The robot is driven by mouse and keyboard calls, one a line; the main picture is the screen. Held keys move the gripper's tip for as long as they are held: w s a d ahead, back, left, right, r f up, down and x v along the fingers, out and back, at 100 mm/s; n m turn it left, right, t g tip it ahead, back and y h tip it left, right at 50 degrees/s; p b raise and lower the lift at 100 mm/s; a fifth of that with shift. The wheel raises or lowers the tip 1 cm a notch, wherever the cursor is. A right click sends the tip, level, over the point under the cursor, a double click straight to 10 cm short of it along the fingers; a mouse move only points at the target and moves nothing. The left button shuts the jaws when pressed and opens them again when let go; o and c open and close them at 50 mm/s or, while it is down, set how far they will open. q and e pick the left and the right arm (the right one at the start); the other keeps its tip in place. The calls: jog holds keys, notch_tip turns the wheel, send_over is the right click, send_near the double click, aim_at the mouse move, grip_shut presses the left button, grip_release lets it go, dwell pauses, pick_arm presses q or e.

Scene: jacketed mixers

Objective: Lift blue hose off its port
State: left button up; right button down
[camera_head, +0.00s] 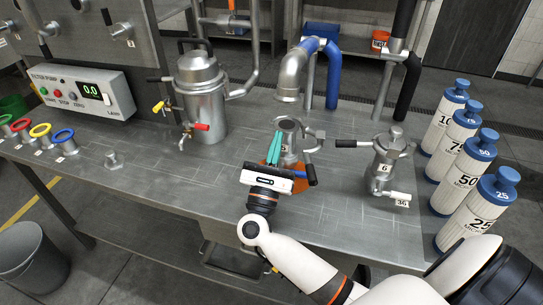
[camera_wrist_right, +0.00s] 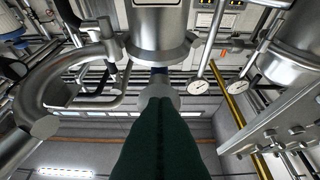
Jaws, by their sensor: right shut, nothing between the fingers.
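The blue hose (camera_head: 331,75) arches at the back middle of the bench, and its metal elbow (camera_head: 290,78) points down. The elbow's lower end appears above an upright metal port (camera_head: 288,126), with a visible gap between them. My right gripper (camera_head: 276,150) is just in front of the port, its teal fingers pointing up and together, with nothing between them. In the right wrist view the shut fingers (camera_wrist_right: 160,145) point toward a metal fitting (camera_wrist_right: 158,35) overhead. The gripper partly hides the port's lower body. My left gripper is in neither view.
A black-handled metal vessel (camera_head: 385,160) stands right of the port, with its handle reaching toward it. A lidded steel pot (camera_head: 201,95) stands to the left. A control box (camera_head: 84,93) and several coloured rings are further left. White canisters (camera_head: 468,185) line the right edge.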

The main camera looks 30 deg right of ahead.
notch_tip(320, 180, up, 5)
jog(key=w+d+p, duration=0.2)
jog(key=shift+r, duration=0.15)
jog(key=shift+d, duration=0.1)
